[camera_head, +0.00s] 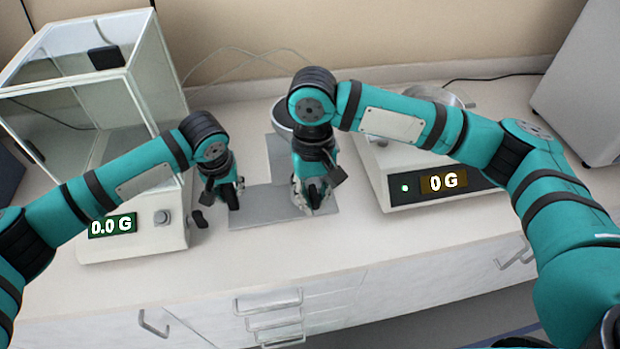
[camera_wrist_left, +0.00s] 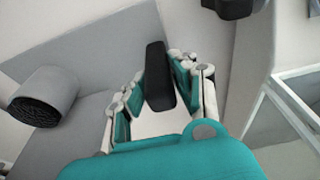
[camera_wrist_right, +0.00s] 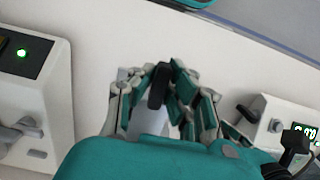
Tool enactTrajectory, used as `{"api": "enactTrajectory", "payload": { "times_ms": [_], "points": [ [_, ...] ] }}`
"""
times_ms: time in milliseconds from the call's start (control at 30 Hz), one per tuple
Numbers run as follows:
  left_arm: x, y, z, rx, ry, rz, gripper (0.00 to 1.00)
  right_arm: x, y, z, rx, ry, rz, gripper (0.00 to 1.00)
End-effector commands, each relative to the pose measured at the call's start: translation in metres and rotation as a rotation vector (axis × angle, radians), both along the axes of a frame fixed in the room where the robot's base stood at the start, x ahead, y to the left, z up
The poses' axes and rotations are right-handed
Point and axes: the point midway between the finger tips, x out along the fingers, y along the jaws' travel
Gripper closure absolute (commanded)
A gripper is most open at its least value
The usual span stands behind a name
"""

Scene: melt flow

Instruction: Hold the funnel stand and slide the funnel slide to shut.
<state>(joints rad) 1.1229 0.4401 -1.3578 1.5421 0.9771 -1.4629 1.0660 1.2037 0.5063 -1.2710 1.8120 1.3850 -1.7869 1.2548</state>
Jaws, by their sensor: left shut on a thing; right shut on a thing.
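The grey funnel stand (camera_head: 262,212) is on the counter between the two weighing instruments. A round metal rim (camera_head: 281,117), perhaps the funnel, shows partly behind my right arm. My left gripper (camera_head: 231,200) is at the left end of the stand, shut on a black upright bar (camera_wrist_left: 158,75). My right gripper (camera_head: 315,202) is at the front right of the stand, shut on another black bar (camera_wrist_right: 159,86) above a grey plate. The slide's opening is hidden, and I cannot tell which bar belongs to the slide.
A glass-sided balance (camera_head: 150,238) reading 0.0 G stands at the left. A scale (camera_head: 400,195) reading 0 G stands close at the right. A small black object (camera_head: 199,218) lies beside the left gripper. The counter's front strip is clear.

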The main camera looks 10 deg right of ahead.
Motion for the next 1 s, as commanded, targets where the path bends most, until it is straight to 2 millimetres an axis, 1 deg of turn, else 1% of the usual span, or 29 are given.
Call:
{"api": "enactTrajectory", "payload": {
  "times_ms": [600, 967, 1000],
  "points": [
    [-0.003, -0.003, -0.002, -0.003, 0.007, -0.008, 1.0, 0.019, 0.001, -0.001, 0.004, -0.002, -0.002, 1.0],
    [-0.005, -0.004, -0.003, -0.004, 0.01, -0.01, 1.0, 0.02, 0.001, -0.001, 0.005, -0.002, -0.003, 1.0],
    [-0.005, -0.004, -0.003, -0.004, 0.011, -0.011, 1.0, 0.02, 0.001, -0.001, 0.005, -0.002, -0.003, 0.86]
  ]
}}
